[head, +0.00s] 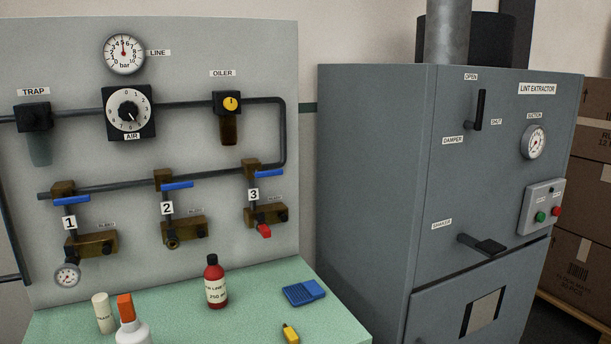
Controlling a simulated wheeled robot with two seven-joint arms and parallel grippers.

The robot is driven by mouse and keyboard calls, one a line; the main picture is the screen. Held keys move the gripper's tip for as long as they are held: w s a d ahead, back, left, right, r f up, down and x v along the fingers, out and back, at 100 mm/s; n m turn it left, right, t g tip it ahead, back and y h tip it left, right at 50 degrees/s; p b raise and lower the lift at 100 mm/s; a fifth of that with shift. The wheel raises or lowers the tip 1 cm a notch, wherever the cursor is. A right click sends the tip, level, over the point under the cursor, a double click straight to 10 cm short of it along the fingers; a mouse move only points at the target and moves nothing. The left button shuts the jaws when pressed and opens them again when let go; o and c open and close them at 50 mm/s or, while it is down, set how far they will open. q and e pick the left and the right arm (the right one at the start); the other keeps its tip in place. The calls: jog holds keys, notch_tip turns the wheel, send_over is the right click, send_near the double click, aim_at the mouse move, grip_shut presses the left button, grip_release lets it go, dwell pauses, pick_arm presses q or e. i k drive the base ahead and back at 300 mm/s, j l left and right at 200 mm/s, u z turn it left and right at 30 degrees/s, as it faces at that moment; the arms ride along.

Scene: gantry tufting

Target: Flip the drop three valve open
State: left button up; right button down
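The drop three valve has a brass body (250,168) on the sloping lower pipe, on the right part of the grey panel. Its blue lever (269,173) points to the right, nearly level and crosswise to the vertical drop pipe. A white "3" label (253,194) is just below it. Under that is a brass outlet block (262,215) with a red piece (264,231) at its bottom. The drop one lever (71,200) and drop two lever (177,185) also point right, nearly level. Neither of my grippers is in view.
The grey lint extractor (375,190) stands right of the panel.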

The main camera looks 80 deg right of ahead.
aim_at(258, 174)
jog(key=z, duration=2.7)
jog(key=l+z, duration=0.2)
jog(key=z, duration=0.2)
jog(key=l+z, duration=0.2)
jog(key=z, duration=0.15)
jog(key=l+z, duration=0.2)
jog(key=z, duration=0.2)
jog(key=i+j, duration=0.05)
